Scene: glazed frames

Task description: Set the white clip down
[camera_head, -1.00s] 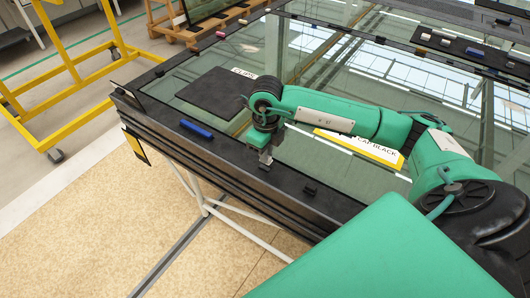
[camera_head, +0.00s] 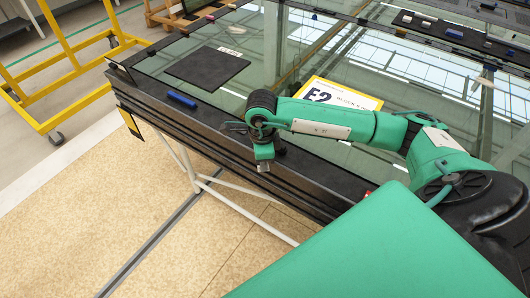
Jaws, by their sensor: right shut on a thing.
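I cannot tell whether the clip touches the frame. A dark square mat (camera_head: 207,68) lies on the glass to the left, with a white "CLIPS" label (camera_head: 230,51) at its far edge. My left gripper is out of view.
A blue bar (camera_head: 182,99) lies on the frame's left rail. A yellow and white "E2" sign (camera_head: 340,95) lies on the glass behind my right arm. A second dark strip (camera_head: 460,33) with several small pieces lies at the back right. A yellow rack (camera_head: 60,75) stands at left.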

